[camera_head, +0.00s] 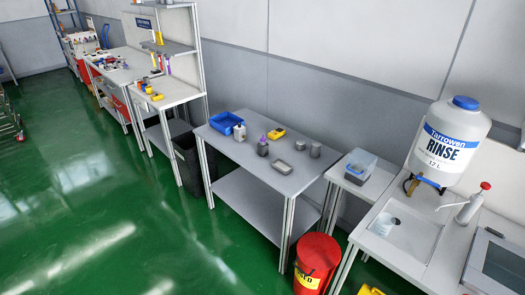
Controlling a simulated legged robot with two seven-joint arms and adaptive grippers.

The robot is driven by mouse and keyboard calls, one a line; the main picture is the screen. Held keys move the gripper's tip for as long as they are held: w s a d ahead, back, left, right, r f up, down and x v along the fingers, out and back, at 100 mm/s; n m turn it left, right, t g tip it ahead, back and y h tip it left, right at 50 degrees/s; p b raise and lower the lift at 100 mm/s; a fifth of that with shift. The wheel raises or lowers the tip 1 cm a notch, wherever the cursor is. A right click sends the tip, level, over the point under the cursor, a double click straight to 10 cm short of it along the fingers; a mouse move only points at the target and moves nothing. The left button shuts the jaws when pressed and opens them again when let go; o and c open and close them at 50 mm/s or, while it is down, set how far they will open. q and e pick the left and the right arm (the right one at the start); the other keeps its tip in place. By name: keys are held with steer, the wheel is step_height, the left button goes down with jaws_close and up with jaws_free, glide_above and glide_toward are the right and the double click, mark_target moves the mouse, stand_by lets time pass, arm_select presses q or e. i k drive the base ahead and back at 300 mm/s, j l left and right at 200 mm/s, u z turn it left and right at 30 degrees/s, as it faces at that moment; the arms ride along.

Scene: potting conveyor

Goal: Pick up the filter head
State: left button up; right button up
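Nothing in view can be clearly made out as the filter head. Small items stand on the grey table (233,150) in the middle. They are a white bottle (239,133), a dark container with a purple top (263,147), a yellow item (277,133), a shallow grey tray (280,167) and two grey cylinders, one at the left (300,144) and one at the right (315,150). They are too small to identify further. Neither of my grippers shows.
A blue bin (226,122) sits at the table's left end. A clear, blue-edged box (360,163) stands right of it. A red bin (316,262) is on the floor in front. A rinse tank (452,140) stands by a sink at right. The green floor (110,220) at left is open.

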mark_target(264, 149)
steer(key=z, duration=0.85)
steer(key=i+j+z, duration=0.2)
steer(key=j+z, duration=0.3)
steer(key=i+j+z, duration=0.1)
steer(key=j+z, duration=0.9)
steer(key=k+j+z, duration=0.1)
steer(key=j+z, duration=0.4)
steer(key=j, duration=0.15)
